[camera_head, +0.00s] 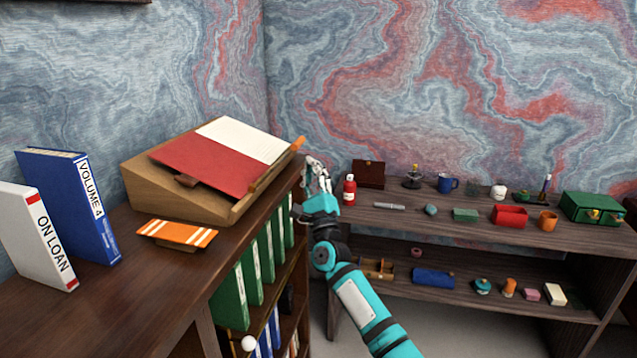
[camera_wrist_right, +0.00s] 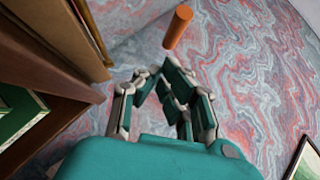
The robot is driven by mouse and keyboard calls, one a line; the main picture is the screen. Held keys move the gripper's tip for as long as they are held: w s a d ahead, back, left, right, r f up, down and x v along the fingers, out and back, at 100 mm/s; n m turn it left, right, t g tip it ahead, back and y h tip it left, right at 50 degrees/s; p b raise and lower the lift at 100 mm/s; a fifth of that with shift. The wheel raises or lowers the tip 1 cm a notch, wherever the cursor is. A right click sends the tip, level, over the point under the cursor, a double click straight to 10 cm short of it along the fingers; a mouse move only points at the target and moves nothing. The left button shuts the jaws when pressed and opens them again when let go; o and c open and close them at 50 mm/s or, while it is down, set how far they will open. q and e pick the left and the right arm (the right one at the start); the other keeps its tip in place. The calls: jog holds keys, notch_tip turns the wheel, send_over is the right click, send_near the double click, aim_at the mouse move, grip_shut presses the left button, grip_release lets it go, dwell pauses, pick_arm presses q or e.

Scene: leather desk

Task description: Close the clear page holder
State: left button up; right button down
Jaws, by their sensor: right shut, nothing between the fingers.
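A wooden sloped book stand (camera_head: 185,195) stands on the dark shelf top, with an open red-covered book (camera_head: 215,160) with a cream page lying on it. An orange tab (camera_head: 297,145) sticks out at the stand's upper right corner, at the end of a narrow strip along its right edge. This seems to be the clear page holder; its clear part is hard to make out. In the right wrist view the orange tab (camera_wrist_right: 178,27) shows beyond the fingers. My right gripper (camera_head: 318,170) is shut and empty, to the right of the stand and apart from the tab. My left gripper is not in view.
An orange striped piece (camera_head: 178,234) lies before the stand. A blue book (camera_head: 70,205) and a white binder (camera_head: 35,235) stand at left. Green binders (camera_head: 250,272) fill the shelf below. A long shelf at right holds a red bottle (camera_head: 349,190) and several small items.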

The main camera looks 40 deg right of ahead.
jog(key=shift+w+a+r+p, duration=0.15)
jog(key=shift+w+a+r, duration=0.1)
jog(key=shift+r, duration=0.25)
jog(key=shift+w+a+r+p, duration=0.15)
jog(key=shift+w+a+r, duration=0.1)
jog(key=shift+r, duration=0.25)
